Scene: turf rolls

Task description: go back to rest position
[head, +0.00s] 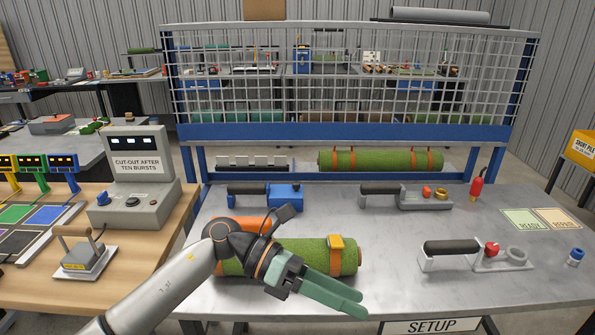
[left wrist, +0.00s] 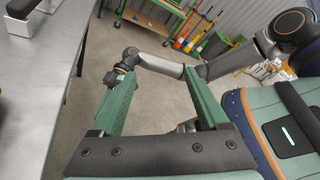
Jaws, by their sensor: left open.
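My left gripper (head: 345,300) is open and empty in the head view. Its green fingers point to the lower right above the front of the grey bench (head: 540,265). The forearm and wrist cover part of a green turf roll (head: 318,250) that lies on the bench with a yellow clip on it. In the left wrist view the two fingers (left wrist: 158,75) stand wide apart with floor between them. My right arm (left wrist: 165,66) shows beyond them. Its hand is partly behind a left finger, so its jaws cannot be made out.
A second turf roll (head: 380,160) with orange straps lies at the back under the mesh screen (head: 350,75). Black-handled tools (head: 450,247) stand on the right of the bench. A control box (head: 135,185) stands on the wooden table at left.

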